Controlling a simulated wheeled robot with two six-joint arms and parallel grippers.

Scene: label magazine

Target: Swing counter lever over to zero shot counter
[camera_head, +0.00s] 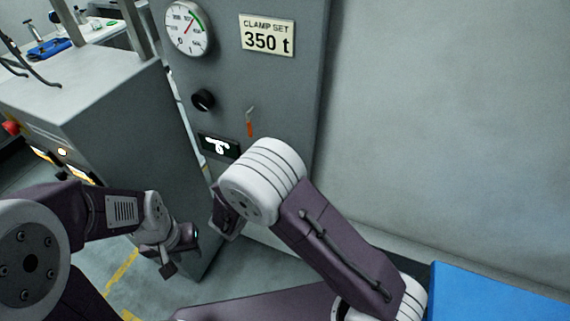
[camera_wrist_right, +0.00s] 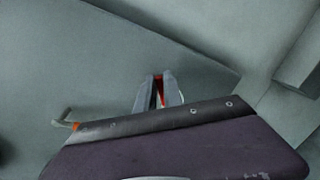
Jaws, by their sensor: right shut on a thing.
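A small lever with a grey bent end and an orange grip (camera_head: 249,128) is on the grey panel, right of and above the lit counter display (camera_head: 219,147). In the right wrist view a grey bent end and a bit of orange (camera_wrist_right: 70,122) show at left, partly hidden by my gripper body. My right gripper (camera_wrist_right: 158,88) is shut on a thin red piece between its fingers; I cannot tell whether it belongs to a lever. My wrist hides these fingers in the head view. My left gripper (camera_head: 182,255) hangs low at left, apart from the panel; its jaw opening is unclear.
The panel also bears a round gauge (camera_head: 188,27), a "CLAMP SET 350 t" sign (camera_head: 267,36) and a black knob (camera_head: 203,100). A grey cabinet (camera_head: 95,90) stands at left. A blue surface (camera_head: 490,295) is at lower right. The wall at right is bare.

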